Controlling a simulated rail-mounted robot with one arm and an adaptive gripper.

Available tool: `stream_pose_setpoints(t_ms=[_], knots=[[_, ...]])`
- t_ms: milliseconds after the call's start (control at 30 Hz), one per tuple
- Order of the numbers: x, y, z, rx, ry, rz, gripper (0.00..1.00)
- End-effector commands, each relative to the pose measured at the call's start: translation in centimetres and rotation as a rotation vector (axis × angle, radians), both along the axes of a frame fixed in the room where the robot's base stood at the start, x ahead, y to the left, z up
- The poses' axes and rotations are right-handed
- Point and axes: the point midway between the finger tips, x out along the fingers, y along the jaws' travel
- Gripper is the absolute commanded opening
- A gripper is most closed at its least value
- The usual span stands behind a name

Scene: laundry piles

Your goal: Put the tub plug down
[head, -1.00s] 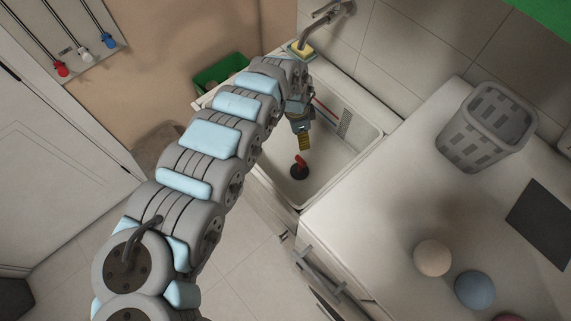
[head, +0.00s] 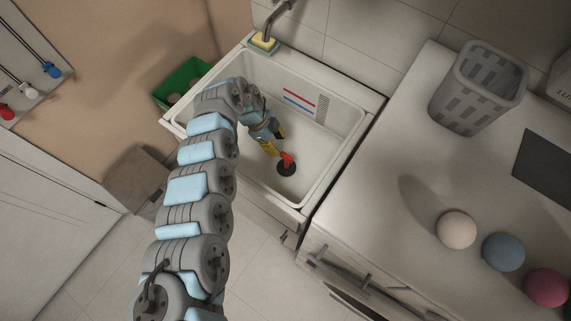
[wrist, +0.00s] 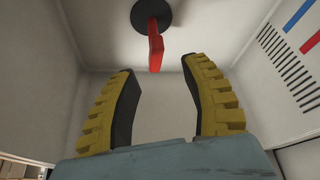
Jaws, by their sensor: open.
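The tub plug (head: 286,169) is a black disc with an upright red handle (head: 288,158). It lies on the floor of the white sink tub (head: 330,185). In the wrist view the plug (wrist: 166,14) shows at the top, its red handle (wrist: 156,48) pointing toward my gripper. My gripper (head: 275,149) is inside the tub, tilted, just up and left of the handle. In the wrist view its two yellow ribbed fingers (wrist: 160,72) are spread apart with nothing held between them. The handle's end appears in the space by the fingertips, apart from both.
A faucet (head: 275,18) and a yellow sponge (head: 265,41) are at the tub's back rim. A green bin (head: 172,91) stands left of the tub. The counter to the right holds a grey basket (head: 478,90) and several balls (head: 503,252).

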Motion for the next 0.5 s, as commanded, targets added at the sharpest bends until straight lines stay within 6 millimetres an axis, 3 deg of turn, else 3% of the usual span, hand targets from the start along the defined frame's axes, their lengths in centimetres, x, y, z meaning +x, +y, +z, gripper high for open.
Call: stream_pose_setpoints(t_ms=[300,500], knots=[[-0.6,-2.1,-5.2,-0.002,0.003,0.000,0.47],[-0.6,-2.5,-6.4,0.001,0.000,0.002,0.47]])
